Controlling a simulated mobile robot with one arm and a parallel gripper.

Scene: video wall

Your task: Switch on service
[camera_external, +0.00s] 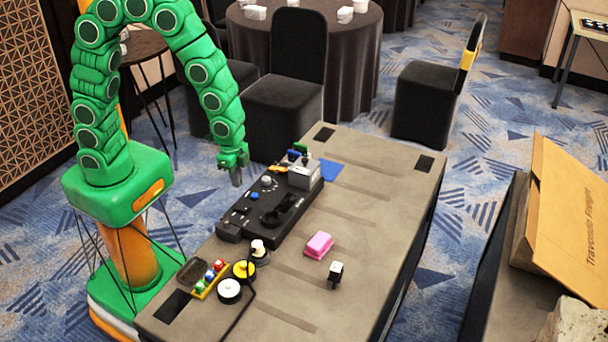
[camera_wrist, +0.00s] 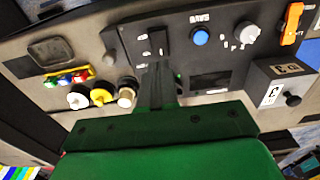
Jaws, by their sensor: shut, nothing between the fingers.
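A black control panel (camera_external: 285,205) lies on the grey table. It carries small white-marked switches (camera_wrist: 150,45), a blue button (camera_wrist: 200,36) and a pale knob (camera_wrist: 246,32). I cannot read which switch is marked service, nor tell the switch positions. My gripper (camera_external: 237,178) is shut and empty, pointing down above the panel's left long edge in the external view. In the wrist view its dark fingers (camera_wrist: 159,82) cover part of the panel just below the switches.
A grey box (camera_external: 304,175) and an orange lever (camera_wrist: 292,22) are at the panel's far end. Colored buttons (camera_external: 210,273), a yellow disc (camera_external: 243,269) and a white disc (camera_external: 229,290) are at the near end.

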